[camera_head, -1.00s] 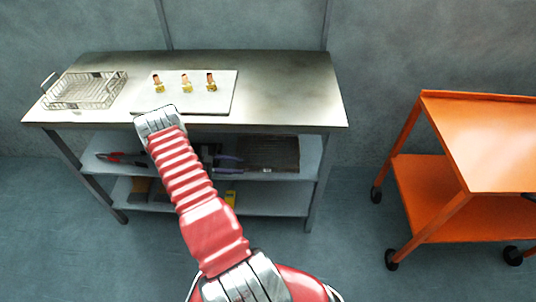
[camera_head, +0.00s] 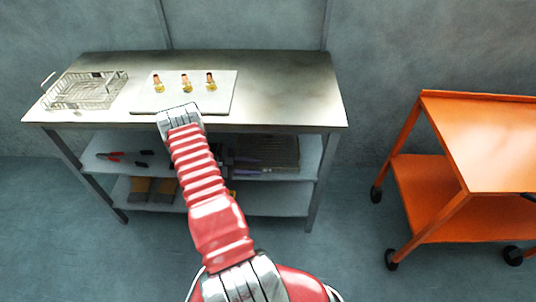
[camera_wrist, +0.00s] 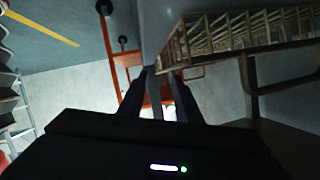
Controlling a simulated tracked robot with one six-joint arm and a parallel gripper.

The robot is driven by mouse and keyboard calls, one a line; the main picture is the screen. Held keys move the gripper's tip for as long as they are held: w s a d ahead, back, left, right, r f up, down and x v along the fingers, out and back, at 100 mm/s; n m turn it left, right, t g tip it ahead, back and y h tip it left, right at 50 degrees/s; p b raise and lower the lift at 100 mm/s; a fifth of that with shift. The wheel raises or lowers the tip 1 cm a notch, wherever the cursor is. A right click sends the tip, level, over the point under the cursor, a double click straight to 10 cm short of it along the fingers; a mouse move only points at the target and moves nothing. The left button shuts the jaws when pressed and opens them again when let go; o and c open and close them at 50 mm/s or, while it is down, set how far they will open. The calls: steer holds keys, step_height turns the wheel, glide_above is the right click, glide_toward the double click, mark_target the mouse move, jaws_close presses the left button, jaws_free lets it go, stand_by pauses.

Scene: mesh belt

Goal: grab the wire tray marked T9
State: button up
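A dark, ribbed wire tray (camera_head: 280,148) lies on the right part of the shaded middle shelf. In the wrist view a brownish wire tray (camera_wrist: 235,35) fills the upper right, with a loop handle toward my fingers. A brighter wire tray (camera_head: 88,92) with raised handles stands on the left end of the bench top. I cannot read T9 on either. My gripper (camera_head: 262,165) shows past my arm at shelf height, fingers pointing right, apart and empty. In the wrist view my gripper (camera_wrist: 160,72) is close beside the handle; touching cannot be told.
The steel bench (camera_head: 290,90) carries a white board (camera_head: 205,104) with three small brass-coloured parts. Red-handled pliers (camera_head: 112,156) lie on the middle shelf. The orange cart (camera_head: 490,150) stands at the right. Floor between bench and cart is clear.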

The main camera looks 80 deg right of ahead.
mark_target(269, 168)
steer(key=x, duration=0.5)
steer(key=shift+d+f, duration=0.1)
steer(key=shift+w, duration=0.1)
stand_by(0.3)
jaws_close()
stand_by(0.4)
